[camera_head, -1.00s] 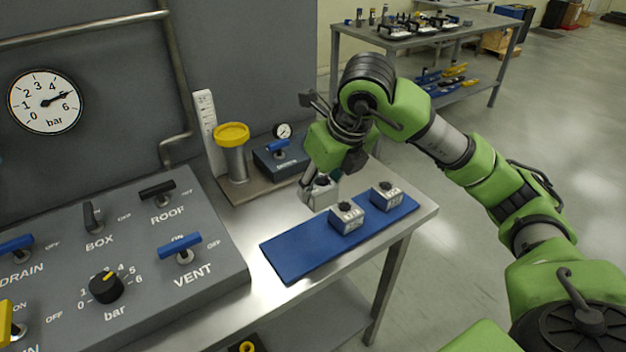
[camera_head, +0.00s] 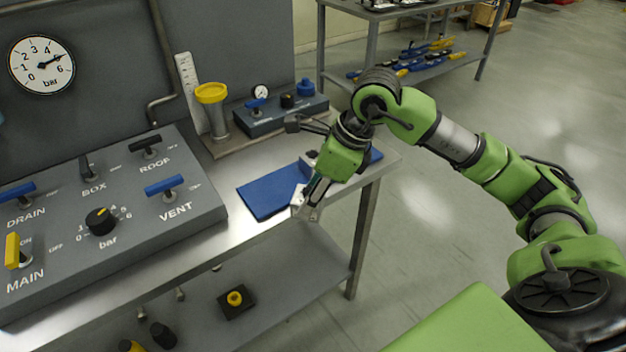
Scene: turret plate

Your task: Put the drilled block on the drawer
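My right gripper (camera_head: 312,198) comes in from the right and points down in front of the blue mat, over the table's front edge. A light grey block (camera_head: 299,199) shows between its fingers, partly covered by them; it looks like the drilled block, but its hole is not clear. The blue mat (camera_head: 262,198) lies on the metal table, its left part bare. Another grey block (camera_head: 309,160) on the mat is mostly hidden behind my gripper. I cannot make out a drawer. My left gripper is not in view.
A grey control panel (camera_head: 100,215) with levers fills the table's left side. A yellow-topped cylinder (camera_head: 213,110) and a small valve box (camera_head: 280,115) stand behind the mat. A lower shelf (camera_head: 290,270) carries a dark box with a yellow knob (camera_head: 236,298).

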